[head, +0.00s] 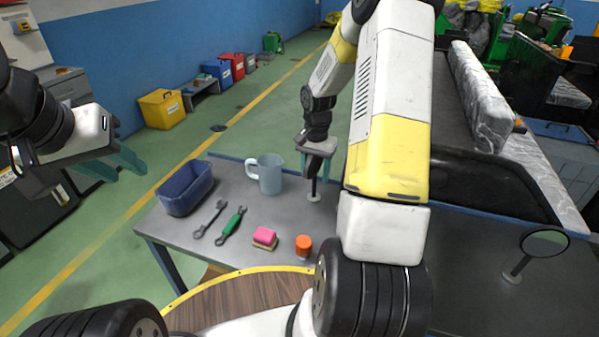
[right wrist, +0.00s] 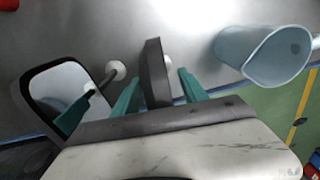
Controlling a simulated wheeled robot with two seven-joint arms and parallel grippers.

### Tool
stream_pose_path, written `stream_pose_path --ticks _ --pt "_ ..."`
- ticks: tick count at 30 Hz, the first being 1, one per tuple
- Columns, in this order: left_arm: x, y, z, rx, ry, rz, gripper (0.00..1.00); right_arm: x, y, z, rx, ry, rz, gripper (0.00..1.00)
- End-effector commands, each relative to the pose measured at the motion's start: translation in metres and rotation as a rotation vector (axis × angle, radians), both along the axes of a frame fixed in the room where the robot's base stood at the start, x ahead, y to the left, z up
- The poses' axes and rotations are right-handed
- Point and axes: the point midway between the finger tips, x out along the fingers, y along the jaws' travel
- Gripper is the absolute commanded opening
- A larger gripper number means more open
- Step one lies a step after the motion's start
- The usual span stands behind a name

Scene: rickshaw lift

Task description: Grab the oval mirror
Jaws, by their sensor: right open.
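An oval mirror (head: 544,242) with a dark rim stands on a thin stalk and round base at the table's right side, far from both grippers. My right gripper (head: 316,156) points down over the table, open. Between its fingers is a dark upright mirror (right wrist: 152,72) seen edge-on, its outline unclear; its round base (head: 314,197) rests on the table. A rounded-rectangular mirror (right wrist: 62,84) on a stalk stands left of the fingers in the right wrist view; my right arm seems to hide it in the head view. My left gripper (head: 122,142) is open and empty, left of the table.
On the grey table (head: 235,185) are a blue bin (head: 185,188), a light-blue mug (head: 268,174) close to the right gripper, a wrench (head: 209,220), a green-handled tool (head: 231,226), a pink sponge (head: 265,237) and an orange-lidded jar (head: 303,246). A dark padded seat stands behind.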

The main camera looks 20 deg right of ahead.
Motion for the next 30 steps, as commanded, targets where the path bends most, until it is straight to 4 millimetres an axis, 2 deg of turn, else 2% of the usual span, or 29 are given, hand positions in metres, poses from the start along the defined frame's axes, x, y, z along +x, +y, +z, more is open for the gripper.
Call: stream_pose_path --ticks 3,4,11,12,30 --pt "0.0 0.0 0.0 0.0 0.0 0.0 0.35 0.0001 0.0001 0.0004 0.0 0.0 0.0 0.51" --pt "0.0 0.0 0.0 0.0 0.0 0.0 0.35 0.0001 0.0001 0.0004 0.0 0.0 0.0 0.47" --pt "0.0 0.0 0.0 0.0 0.0 0.0 0.35 0.0001 0.0001 0.0006 0.0 0.0 0.0 0.02" --pt "0.0 0.0 0.0 0.0 0.0 0.0 0.35 0.0001 0.0001 0.0007 0.0 0.0 0.0 0.0" --pt "0.0 0.0 0.0 0.0 0.0 0.0 0.35 0.0003 0.0001 0.001 0.0 -0.001 0.0 0.0"
